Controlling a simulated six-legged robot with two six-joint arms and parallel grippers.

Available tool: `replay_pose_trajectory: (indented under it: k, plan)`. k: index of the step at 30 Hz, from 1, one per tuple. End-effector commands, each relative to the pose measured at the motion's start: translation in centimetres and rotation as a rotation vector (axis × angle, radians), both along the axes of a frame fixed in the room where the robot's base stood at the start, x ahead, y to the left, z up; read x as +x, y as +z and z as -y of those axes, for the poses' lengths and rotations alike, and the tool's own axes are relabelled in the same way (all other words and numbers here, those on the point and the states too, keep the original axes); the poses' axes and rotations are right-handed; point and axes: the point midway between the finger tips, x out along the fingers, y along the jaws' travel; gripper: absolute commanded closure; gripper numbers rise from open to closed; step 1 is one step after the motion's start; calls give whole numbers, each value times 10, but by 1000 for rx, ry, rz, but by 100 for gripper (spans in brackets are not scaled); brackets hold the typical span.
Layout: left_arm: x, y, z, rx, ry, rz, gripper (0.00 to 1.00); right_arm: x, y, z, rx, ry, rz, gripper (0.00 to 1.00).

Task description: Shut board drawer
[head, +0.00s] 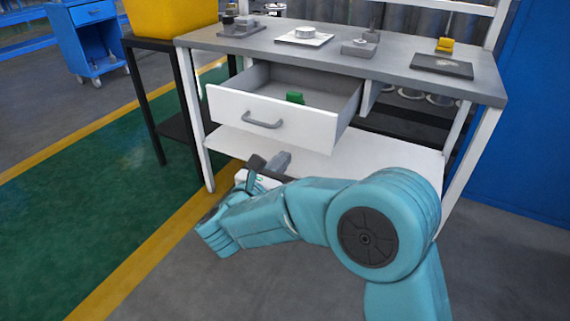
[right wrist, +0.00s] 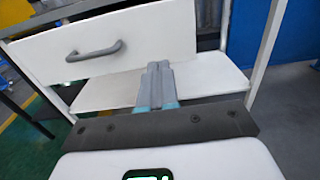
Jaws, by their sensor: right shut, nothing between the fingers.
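The white drawer (head: 275,120) stands pulled out from under the grey workbench top in the head view. A small green object (head: 295,97) lies inside it. The drawer front has a grey bar handle (head: 262,122). In the right wrist view the drawer front (right wrist: 150,38) and its handle (right wrist: 95,52) fill the upper left. My right gripper (head: 284,158) is shut and empty, low in front of the drawer. In the right wrist view its closed fingers (right wrist: 158,70) point at the area near the drawer front's lower right edge; I cannot tell whether they touch. My left gripper is not in view.
The grey workbench (head: 350,62) carries several small parts and plates. A white lower shelf (head: 390,165) lies beneath the drawer. A black stand (head: 158,100) with a yellow bin (head: 170,15) is at the left. A blue cabinet stands at the right. The floor in front is free.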

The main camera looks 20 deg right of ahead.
Motion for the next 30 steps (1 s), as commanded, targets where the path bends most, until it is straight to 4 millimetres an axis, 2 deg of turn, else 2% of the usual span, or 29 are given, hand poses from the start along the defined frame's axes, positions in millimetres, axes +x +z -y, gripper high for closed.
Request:
replay_pose_trajectory:
  k: [9,15,21,30]
  plan:
    - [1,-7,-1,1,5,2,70,40,-1,55,0,-3,0,100]
    - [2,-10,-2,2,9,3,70,59,-1,79,-1,0,-1,100]
    - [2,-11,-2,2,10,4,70,67,-1,88,0,2,-2,100]
    - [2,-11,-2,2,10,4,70,67,-1,89,-1,3,-3,100]
